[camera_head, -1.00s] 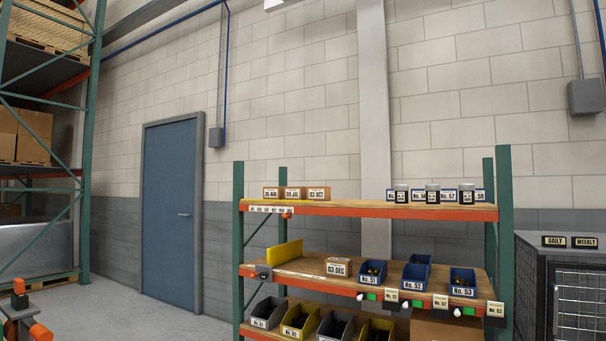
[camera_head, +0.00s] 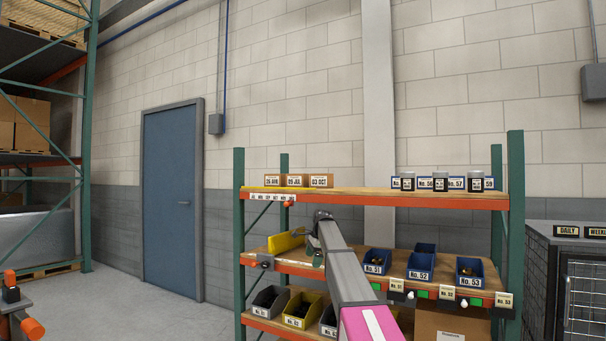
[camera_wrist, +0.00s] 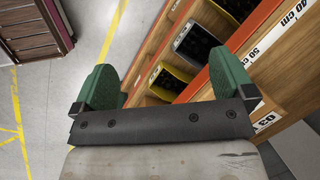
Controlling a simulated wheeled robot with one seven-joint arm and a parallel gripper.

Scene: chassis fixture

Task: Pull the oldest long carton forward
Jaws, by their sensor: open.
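Three small-faced cartons stand side by side at the left of the top shelf (camera_head: 350,193) in the head view. Their labels read 26 MAR on the left carton (camera_head: 272,181), 09 JUL on the middle carton (camera_head: 296,181) and 03 OCT on the right carton (camera_head: 320,181). How deep they run is hidden. My gripper (camera_head: 318,260) is below them, at the middle shelf's level, partly hidden by my arm. In the wrist view my gripper (camera_wrist: 162,68) has its green fingers spread with nothing between them. A label starting 03 (camera_wrist: 267,121) shows close beside the right finger.
A yellow board (camera_head: 284,244) stands on the middle shelf left of my arm. Blue bins (camera_head: 421,265) stand to its right; dark and yellow bins (camera_head: 301,311) are below. Jars (camera_head: 440,182) stand on the top shelf's right. A wire cage (camera_head: 584,285) stands at right.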

